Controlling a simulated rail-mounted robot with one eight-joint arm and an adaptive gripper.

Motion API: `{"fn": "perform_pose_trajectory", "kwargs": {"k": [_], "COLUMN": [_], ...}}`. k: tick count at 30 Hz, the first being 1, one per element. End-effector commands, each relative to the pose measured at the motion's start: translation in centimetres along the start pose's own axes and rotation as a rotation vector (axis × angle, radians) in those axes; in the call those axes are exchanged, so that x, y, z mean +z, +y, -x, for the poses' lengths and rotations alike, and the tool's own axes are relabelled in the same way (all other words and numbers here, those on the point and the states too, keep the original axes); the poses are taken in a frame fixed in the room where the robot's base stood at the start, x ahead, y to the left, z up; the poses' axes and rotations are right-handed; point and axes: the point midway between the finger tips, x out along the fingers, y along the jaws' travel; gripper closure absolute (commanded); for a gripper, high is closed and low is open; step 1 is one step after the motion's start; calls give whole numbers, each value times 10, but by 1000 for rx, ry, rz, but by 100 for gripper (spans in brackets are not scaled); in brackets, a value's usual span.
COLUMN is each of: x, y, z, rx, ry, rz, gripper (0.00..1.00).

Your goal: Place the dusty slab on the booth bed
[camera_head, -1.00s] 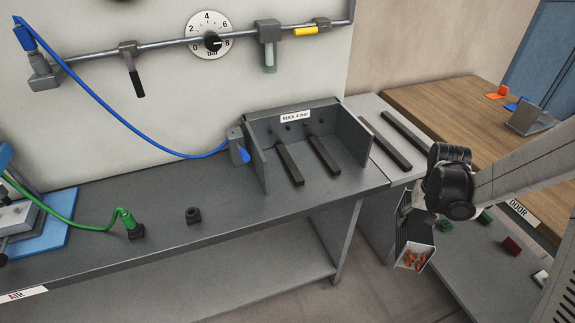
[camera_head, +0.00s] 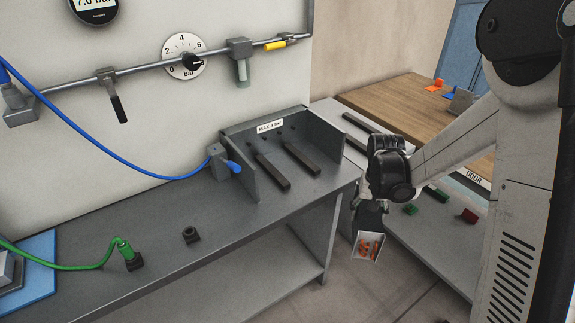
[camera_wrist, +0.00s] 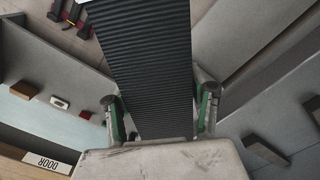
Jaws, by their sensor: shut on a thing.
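My gripper (camera_head: 369,200) hangs in front of the right end of the bench, outside the booth. It is shut on a dark ribbed slab (camera_wrist: 150,65); in the wrist view the green-lined fingers (camera_wrist: 160,112) press on both its sides. In the head view the slab (camera_head: 369,217) hangs tilted downward, with a pale-edged end showing orange bits (camera_head: 369,248). The booth (camera_head: 240,178) is an open grey box marked "MAX 4 bar". Its bed shows two dark parallel bars (camera_head: 272,172) and (camera_head: 303,158), with nothing on them. No dust can be made out on the slab.
The booth's side walls and back wall stand up around the bed; its front is open. A blue hose fitting (camera_head: 232,167) sits at its left wall. A lower grey table (camera_head: 440,245) with small coloured blocks lies right of my gripper.

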Motion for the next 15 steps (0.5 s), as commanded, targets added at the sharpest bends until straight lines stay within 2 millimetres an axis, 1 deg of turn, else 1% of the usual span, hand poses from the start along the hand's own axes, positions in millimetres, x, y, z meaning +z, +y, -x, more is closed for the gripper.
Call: {"fn": "perform_pose_trajectory", "kwargs": {"k": [8, 11, 15], "x": [-38, -55, -79], "y": [-19, -28, -42], "z": [35, 53, 82], "rx": [0, 0, 0], "ry": [0, 0, 0], "rz": [-175, -260, -396], "gripper": [100, 100, 100]}}
